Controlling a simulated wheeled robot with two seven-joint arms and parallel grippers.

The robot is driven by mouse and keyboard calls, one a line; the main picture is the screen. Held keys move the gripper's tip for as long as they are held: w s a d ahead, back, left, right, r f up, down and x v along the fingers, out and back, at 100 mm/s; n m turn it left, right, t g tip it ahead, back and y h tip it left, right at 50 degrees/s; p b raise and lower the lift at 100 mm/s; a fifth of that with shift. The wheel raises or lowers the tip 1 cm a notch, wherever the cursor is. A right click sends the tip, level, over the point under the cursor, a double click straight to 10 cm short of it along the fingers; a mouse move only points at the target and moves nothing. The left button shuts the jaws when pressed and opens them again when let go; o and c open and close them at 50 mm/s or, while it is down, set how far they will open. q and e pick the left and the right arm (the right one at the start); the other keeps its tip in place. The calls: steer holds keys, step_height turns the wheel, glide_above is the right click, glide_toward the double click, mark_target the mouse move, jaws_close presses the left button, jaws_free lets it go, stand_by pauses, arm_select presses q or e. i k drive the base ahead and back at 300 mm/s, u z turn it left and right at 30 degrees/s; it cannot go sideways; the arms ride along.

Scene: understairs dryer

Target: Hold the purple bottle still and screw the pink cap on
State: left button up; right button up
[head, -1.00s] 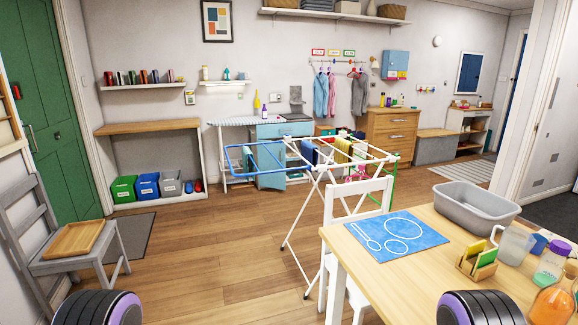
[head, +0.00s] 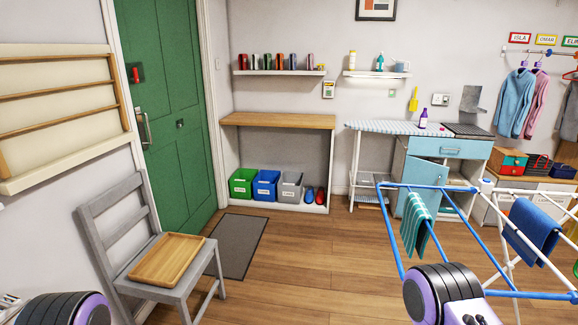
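A small purple bottle (head: 423,118) with a pale label stands upright on the ironing board's right end, by the wall. It is far off and small, and I cannot tell whether anything is on its neck. Only rounded black and purple links of my two arms show along the bottom edge.
A blue and white drying rack (head: 470,189) with cloths stands at the right, before the ironing board (head: 385,127) and blue cabinet (head: 450,147). A grey chair (head: 105,222) bearing a wooden tray (head: 168,260) stands at left. Open wooden floor (head: 300,275) lies between.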

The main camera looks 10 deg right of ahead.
mark_target(424, 117)
steer(key=u, duration=0.05)
steer(key=i, duration=2.7)
steer(key=z, duration=1.15)
steer(key=i, duration=1.85)
steer(key=z, duration=2)
steer(key=i, duration=3.95)
steer(key=z, duration=0.05)
